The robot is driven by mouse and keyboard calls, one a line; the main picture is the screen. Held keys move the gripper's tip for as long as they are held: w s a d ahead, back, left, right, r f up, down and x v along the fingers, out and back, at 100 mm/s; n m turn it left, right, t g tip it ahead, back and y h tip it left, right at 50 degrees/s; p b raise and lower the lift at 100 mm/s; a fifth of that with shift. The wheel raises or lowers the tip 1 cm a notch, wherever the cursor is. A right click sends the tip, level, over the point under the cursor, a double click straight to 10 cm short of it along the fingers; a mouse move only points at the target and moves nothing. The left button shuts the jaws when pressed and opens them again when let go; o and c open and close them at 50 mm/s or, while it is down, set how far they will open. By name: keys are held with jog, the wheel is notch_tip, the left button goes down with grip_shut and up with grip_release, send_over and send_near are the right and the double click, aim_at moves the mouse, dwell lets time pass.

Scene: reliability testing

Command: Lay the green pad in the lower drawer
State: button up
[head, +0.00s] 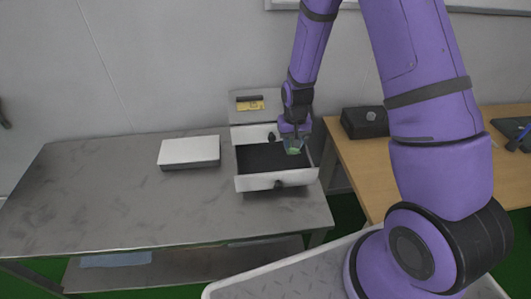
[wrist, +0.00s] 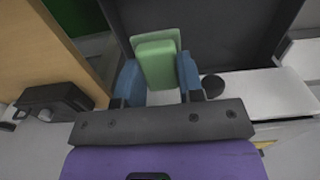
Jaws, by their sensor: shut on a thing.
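The green pad (wrist: 156,66) is a small light-green block between the two blue fingers of my gripper (wrist: 159,82), which is shut on it. A paler green part shows beyond its far end in the wrist view. In the head view the pad (head: 294,151) is a small green patch under my gripper (head: 293,146), over the right side of the open lower drawer (head: 262,183). The drawer has white walls and a dark floor, which also shows in the wrist view (wrist: 215,35). I cannot tell whether the pad touches the floor.
The white upper drawer front with a dark knob (wrist: 213,86) stands close beside my gripper. A white box (head: 189,152) lies on the grey metal table (head: 100,200), left of the drawer unit. A black box (head: 365,122) sits on the wooden table to the right.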

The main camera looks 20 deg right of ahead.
aim_at(290, 167)
jog(key=shift+w+f, duration=0.1)
jog(key=shift+f, duration=0.1)
jog(key=shift+w+d+f, duration=0.1)
jog(key=shift+f, duration=4.65)
jog(key=shift+f, duration=0.15)
jog(key=o, duration=1)
jog(key=shift+o, duration=0.2)
